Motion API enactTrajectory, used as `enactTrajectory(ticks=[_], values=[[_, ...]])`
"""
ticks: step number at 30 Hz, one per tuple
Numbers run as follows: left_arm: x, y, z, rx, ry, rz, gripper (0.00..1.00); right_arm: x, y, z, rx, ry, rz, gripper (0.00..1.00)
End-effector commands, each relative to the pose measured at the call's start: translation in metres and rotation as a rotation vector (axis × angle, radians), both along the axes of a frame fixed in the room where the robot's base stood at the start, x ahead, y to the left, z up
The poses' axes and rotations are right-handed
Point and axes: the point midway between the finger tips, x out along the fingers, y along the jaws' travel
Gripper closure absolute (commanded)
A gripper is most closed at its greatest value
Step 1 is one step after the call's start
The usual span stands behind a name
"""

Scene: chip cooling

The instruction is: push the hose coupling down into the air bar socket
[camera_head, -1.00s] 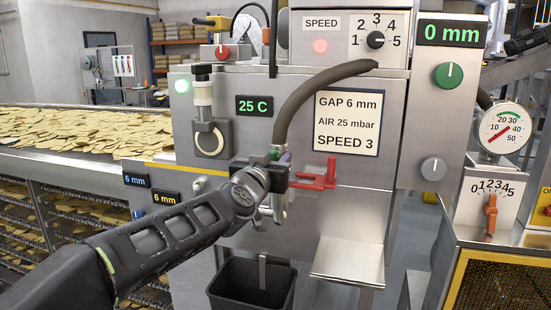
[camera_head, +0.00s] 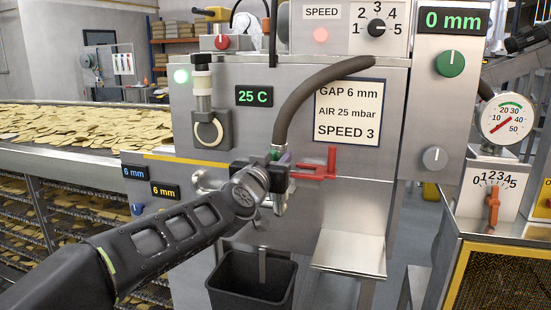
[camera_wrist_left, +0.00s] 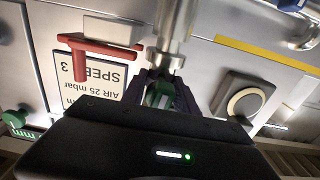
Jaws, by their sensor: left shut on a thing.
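In the left wrist view the green coupling (camera_wrist_left: 160,96) shows between my dark fingers (camera_wrist_left: 160,90). The metal air bar socket (camera_wrist_left: 174,40) lies in line with the coupling, just beyond the fingertips. In the head view the socket (camera_head: 279,203) shows below my gripper. My fingers hide where coupling and socket meet, so I cannot tell how deep it sits. My right gripper is not in view.
A red lever (camera_head: 320,163) sticks out just right of my gripper. A black bin (camera_head: 252,285) stands below, with a metal chute (camera_head: 348,250) to its right. A conveyor of chips (camera_head: 75,125) lies at the left. The gauge (camera_head: 507,119) is at the right.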

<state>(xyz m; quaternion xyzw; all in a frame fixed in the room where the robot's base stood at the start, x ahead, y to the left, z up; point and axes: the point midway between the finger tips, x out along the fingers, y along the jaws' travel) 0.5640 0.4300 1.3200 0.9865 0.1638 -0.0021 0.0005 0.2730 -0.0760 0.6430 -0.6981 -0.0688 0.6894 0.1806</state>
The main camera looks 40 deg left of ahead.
Motion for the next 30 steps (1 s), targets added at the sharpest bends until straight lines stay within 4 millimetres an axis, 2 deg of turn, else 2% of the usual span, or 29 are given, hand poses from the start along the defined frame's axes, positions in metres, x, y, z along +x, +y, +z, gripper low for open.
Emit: enactTrajectory(ticks=[14, 15, 24, 30], values=[[0.0, 0.0, -0.011, 0.001, -0.003, 0.001, 1.0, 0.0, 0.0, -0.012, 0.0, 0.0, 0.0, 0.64], [0.0, 0.0, -0.011, 0.0, -0.003, 0.001, 0.63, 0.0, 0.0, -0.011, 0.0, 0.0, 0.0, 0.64], [0.0, 0.0, -0.011, 0.0, -0.001, 0.0, 0.39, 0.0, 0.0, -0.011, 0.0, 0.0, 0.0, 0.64], [0.0, 0.0, -0.013, -0.002, 0.003, -0.001, 0.39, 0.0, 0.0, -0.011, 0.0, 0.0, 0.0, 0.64]])
